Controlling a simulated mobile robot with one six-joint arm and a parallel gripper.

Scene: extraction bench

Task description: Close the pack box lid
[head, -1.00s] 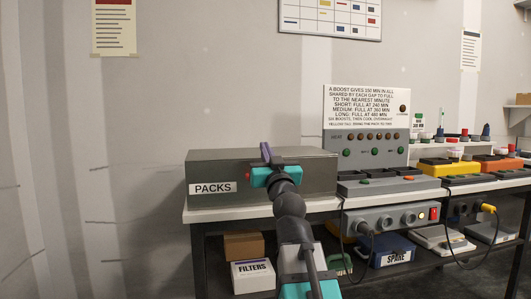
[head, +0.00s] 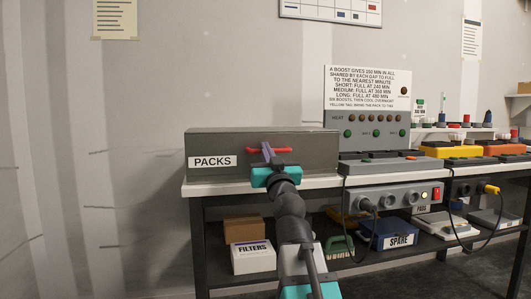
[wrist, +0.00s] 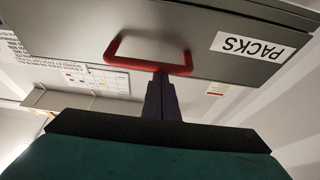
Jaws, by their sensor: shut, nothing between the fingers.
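The pack box (head: 215,145) is a long grey box with a white PACKS label, on the left end of the bench. From the head view it looks like one block, with no open gap visible; its inside is not seen. A red bar handle (head: 284,150) is on its front, and it also shows in the wrist view (wrist: 118,46), where the box front (wrist: 210,20) appears upside down. My gripper (head: 267,149) is in front of the handle, its fingers together and empty. In the wrist view the fingertips (wrist: 160,78) reach the handle's bar; I cannot tell if they touch.
A grey panel with lamps and a sign (head: 367,100) stands right of the box, with yellow (head: 460,151) and orange units beyond. Below the bench are a FILTERS box (head: 253,258), a blue SPARE box (head: 393,236) and hanging cables.

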